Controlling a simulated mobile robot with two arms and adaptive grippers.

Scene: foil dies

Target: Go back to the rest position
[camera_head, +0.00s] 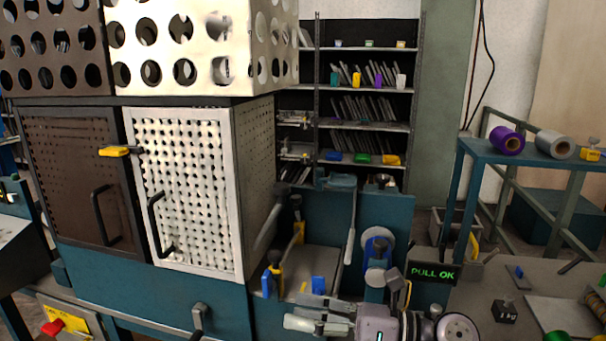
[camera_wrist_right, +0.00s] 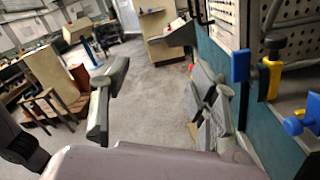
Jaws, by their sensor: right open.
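My right gripper (camera_head: 300,311) is low in the middle of the head view, with its grey fingers pointing left. It is open, with nothing between its fingers. In the right wrist view the two fingers of my right gripper (camera_wrist_right: 163,95) stand wide apart with only grey floor seen between them. The gripper is in front of the teal press (camera_head: 385,215), near its lower bed. My left gripper is in neither view.
A perforated white cabinet door (camera_head: 190,190) is on the left. Yellow and blue clamps (camera_head: 274,281) are close to my right gripper. A "PULL OK" display (camera_head: 433,272) and a 1 kg weight (camera_head: 505,311) are on the right. Shelves (camera_head: 360,127) stand behind.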

